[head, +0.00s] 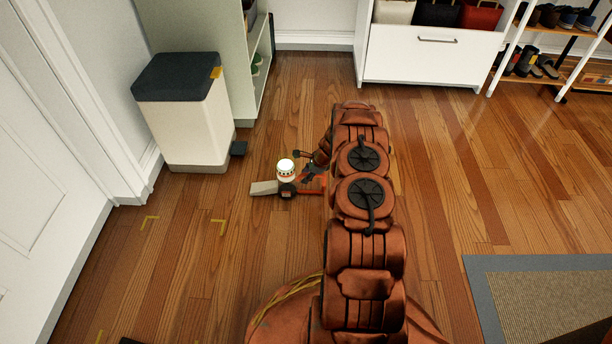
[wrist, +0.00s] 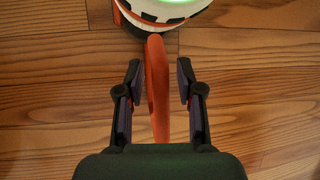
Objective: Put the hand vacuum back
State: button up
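The hand vacuum (head: 286,172) lies on the wooden floor, left of my arm. It has a white and dark round body, a grey nozzle (head: 264,188) pointing left and an orange handle on its right side. My gripper (head: 312,172) is at the handle end, partly hidden by my arm. In the wrist view, the orange handle (wrist: 157,90) runs between the two fingers of my gripper (wrist: 160,88). The fingers are open, with a visible gap on each side of the handle. The top of the vacuum's body (wrist: 165,12) shows a green glow.
A white bin (head: 185,125) with a dark lid and pedal stands behind left, beside a pale shelf unit (head: 215,35). Yellow corner marks (head: 218,222) are on clear floor at left. A white cabinet (head: 430,60), shoe rack (head: 545,55) and rug (head: 545,290) are right.

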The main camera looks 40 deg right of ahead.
jog(key=shift+r, duration=0.1)
jog(key=p+v, duration=0.4)
jog(key=v, duration=0.8)
jog(key=w+a+r+n+g+y, duration=0.15)
jog(key=a+r+n, duration=0.55)
jog(key=a+r, duration=0.95)
jog(key=s+a+r+n+g, duration=0.1)
jog(key=s+a+r+n, duration=0.25)
jog(key=a, duration=0.25)
jog(key=s+a+r+n+g, duration=0.25)
jog(key=s+a+r, duration=0.2)
jog(key=a, duration=0.25)
jog(key=s+a+r+n+g, duration=0.1)
jog(key=s+a+r+n, duration=0.25)
jog(key=s, duration=0.35)
jog(key=s+a+r+n+g, duration=0.1)
jog(key=s+a+r+n, duration=0.25)
jog(key=s+r, duration=0.2)
jog(key=s+r+n+h, duration=0.1)
jog(key=s+n+h, duration=0.1)
jog(key=s, duration=0.7)
jog(key=s+a+r+n+g+h, duration=0.1)
jog(key=s+n, duration=0.3)
jog(key=s, duration=0.6)
jog(key=shift+s+a+r+h, duration=0.15)
jog(key=shift+s+r+h, duration=0.15)
jog(key=shift+r+h, duration=0.3)
